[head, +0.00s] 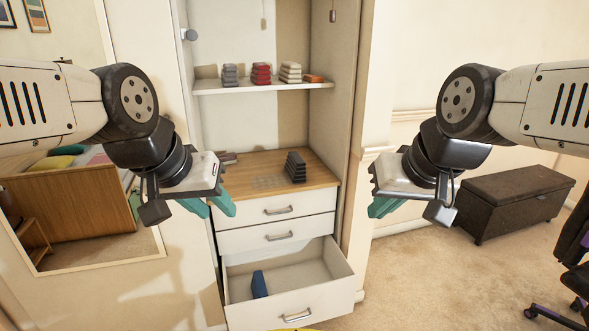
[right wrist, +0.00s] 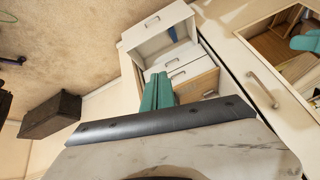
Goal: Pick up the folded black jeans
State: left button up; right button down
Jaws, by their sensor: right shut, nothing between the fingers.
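A stack of folded black cloth (head: 296,167), which looks like the black jeans, sits on the wooden top of the dresser (head: 322,166), right of its middle. My left gripper (head: 209,206) hangs in front of the dresser's left side, its teal fingers apart and nothing seen between them. My right gripper (head: 383,207) is right of the dresser, its teal fingers together and empty. Its fingers also show in the right wrist view (right wrist: 157,92), pointing toward the dresser. Both grippers are apart from the stack. I cannot make out the stack in the right wrist view.
The bottom drawer (head: 340,284) is pulled out, with a folded blue item (head: 259,284) inside. A shelf (head: 262,87) above holds grey, red and beige stacks and an orange item. Alcove walls flank the dresser. A mirror (head: 75,200) stands left, a dark chest (head: 513,200) right.

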aim_at(296, 167)
jog(key=i+l+u, duration=0.2)
jog(key=i+u, duration=0.15)
jog(key=i+l+u, duration=0.35)
jog(key=i, duration=0.2)
jog(key=i+l+u, duration=0.35)
